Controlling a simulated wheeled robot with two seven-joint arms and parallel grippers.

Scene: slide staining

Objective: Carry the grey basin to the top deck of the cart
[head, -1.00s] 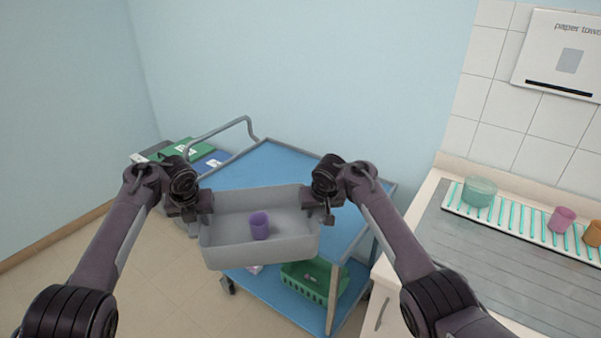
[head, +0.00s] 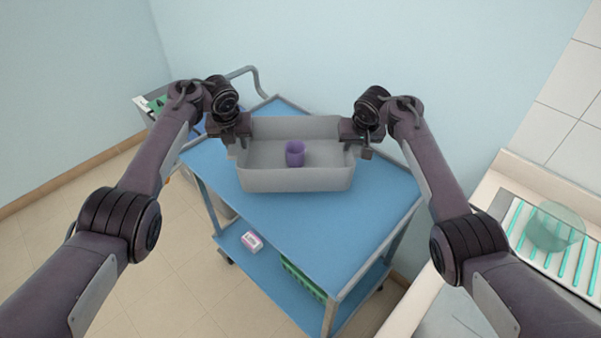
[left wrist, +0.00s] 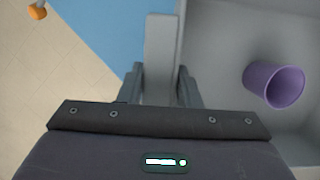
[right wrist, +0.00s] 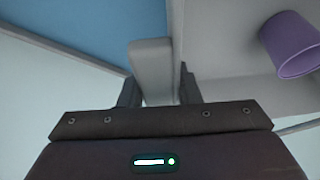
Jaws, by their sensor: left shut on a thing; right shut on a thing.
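The grey basin (head: 297,181) is over the far part of the blue top deck (head: 325,225) of the cart. I cannot tell whether its bottom touches the deck. It looks about level. A purple cup (head: 295,155) stands inside it and also shows in the left wrist view (left wrist: 272,84) and the right wrist view (right wrist: 290,45). My left gripper (head: 238,144) is shut on the basin's left end, with the grey handle (left wrist: 160,50) between its fingers. My right gripper (head: 352,147) is shut on the right end, with the other handle (right wrist: 150,65) between its fingers.
The near part of the top deck is bare. The lower deck (head: 262,268) carries a small pink-and-white box (head: 252,242) and a green basket (head: 303,279). The counter (head: 478,205) with a rack and a greenish glass bowl (head: 555,227) stands at right. A wall is close behind the cart.

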